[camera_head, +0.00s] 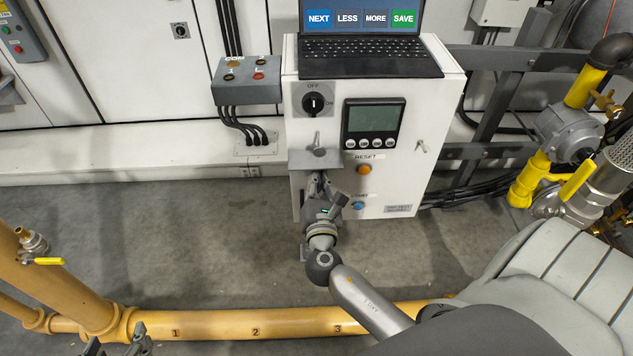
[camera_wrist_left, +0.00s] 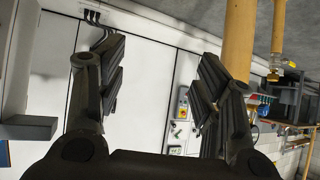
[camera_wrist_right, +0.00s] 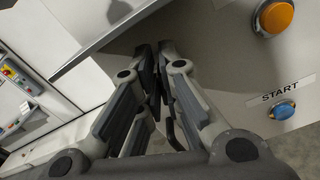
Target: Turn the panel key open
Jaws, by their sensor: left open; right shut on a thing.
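The white control panel (camera_head: 390,185) stands in the middle of the head view. A small metal key-like piece (camera_head: 421,146) sits on its front at the right. Another upright metal piece (camera_head: 317,142) shows just above the grey shelf (camera_head: 308,158); I cannot tell which one is the panel key. My right gripper (camera_head: 318,182) is just below the shelf in the picture, close to the panel front. In the right wrist view its fingers (camera_wrist_right: 160,72) are closed together on something thin and dark, mostly hidden. My left gripper (camera_wrist_left: 155,85) is open and empty, away from the panel.
The panel carries an OFF/ON rotary switch (camera_head: 317,103), a display (camera_head: 374,125), an orange RESET button (camera_head: 364,169) and a blue START button (camera_head: 358,205). A laptop (camera_head: 370,65) stands on top. Yellow pipes (camera_head: 220,325) run along the floor in front.

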